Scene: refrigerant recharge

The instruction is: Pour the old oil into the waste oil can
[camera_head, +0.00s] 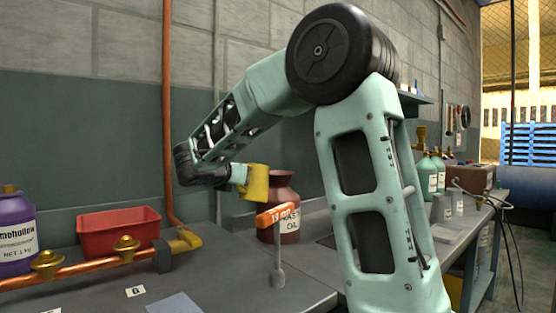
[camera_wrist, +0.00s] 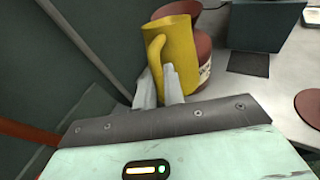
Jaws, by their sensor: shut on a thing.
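My gripper (camera_head: 238,178) is shut on a yellow jug (camera_head: 256,183), holding it above the bench. In the wrist view the fingers (camera_wrist: 161,90) close at the handle of the jug (camera_wrist: 182,55), which looks slightly tilted; its contents cannot be seen. The waste oil can (camera_head: 283,188) is dark red with a flared mouth and a white label, standing on the bench just right of and beyond the jug. It also shows in the wrist view (camera_wrist: 203,48), partly hidden behind the jug. I cannot tell whether jug and can touch.
An orange-handled tool (camera_head: 278,217) stands upright before the can. A red bin (camera_head: 118,232), a copper pipe with brass valves (camera_head: 90,263) and a purple container (camera_head: 15,235) are at left. Green cylinders (camera_head: 428,175) stand at the right. The wall is close behind the bench.

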